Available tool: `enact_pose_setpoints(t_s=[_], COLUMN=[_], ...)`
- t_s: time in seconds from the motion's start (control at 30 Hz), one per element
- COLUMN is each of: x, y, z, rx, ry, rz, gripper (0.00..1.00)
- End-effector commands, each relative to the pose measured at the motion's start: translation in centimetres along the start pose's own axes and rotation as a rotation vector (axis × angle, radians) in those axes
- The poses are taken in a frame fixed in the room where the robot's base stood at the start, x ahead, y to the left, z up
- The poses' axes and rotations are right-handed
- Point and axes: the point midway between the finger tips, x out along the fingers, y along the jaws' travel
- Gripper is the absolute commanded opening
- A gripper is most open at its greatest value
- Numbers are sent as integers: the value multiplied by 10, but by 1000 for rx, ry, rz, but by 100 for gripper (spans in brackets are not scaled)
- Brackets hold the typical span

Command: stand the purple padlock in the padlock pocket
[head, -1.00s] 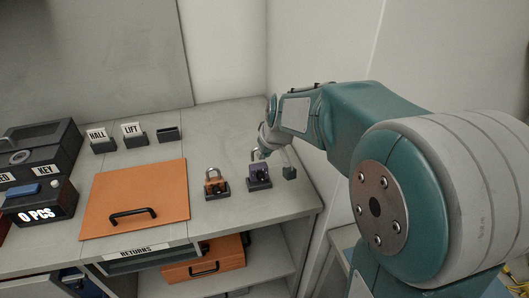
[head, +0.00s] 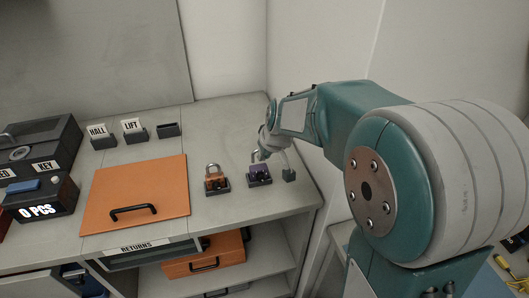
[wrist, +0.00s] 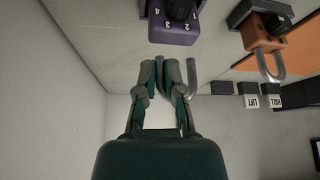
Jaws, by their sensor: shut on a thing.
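The purple padlock (head: 259,172) sits upright in a black pocket (head: 260,183) near the right end of the grey counter. In the wrist view the padlock body (wrist: 174,31) shows a numbered dial, and its silver shackle (wrist: 191,69) points toward me. My gripper (wrist: 161,70) is shut on one leg of the shackle; the other leg is outside the fingers. In the head view my gripper (head: 266,152) is beside the padlock, reaching from behind and right. The pocket's floor is hidden, so I cannot tell how fully the padlock is seated.
An orange padlock (head: 215,182) stands in a similar holder close on the left. An orange panel (head: 135,195) with a black handle lies farther left. HALL (head: 99,131) and LIFT (head: 132,126) tags stand behind, beside an empty holder (head: 168,129). A wall rises at right.

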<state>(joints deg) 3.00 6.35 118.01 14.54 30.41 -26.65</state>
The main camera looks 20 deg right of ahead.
Motion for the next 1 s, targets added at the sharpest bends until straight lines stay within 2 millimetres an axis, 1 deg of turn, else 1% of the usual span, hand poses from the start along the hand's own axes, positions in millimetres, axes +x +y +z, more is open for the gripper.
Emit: enact_pose_setpoints(t_s=[0.1,0.13,0.2,0.53,0.67,0.77,1.0], x=[2,2,2,2,-6,-22,-73], y=[0,0,0,0,0,0,0], z=[1,1,1,2,1,0,-1], rx=[0,0,0,0,0,0,0], ry=[1,1,1,-2,1,4,5], rz=[0,0,0,-1,0,1,2], gripper=[0,25,51,51,51,51,51])
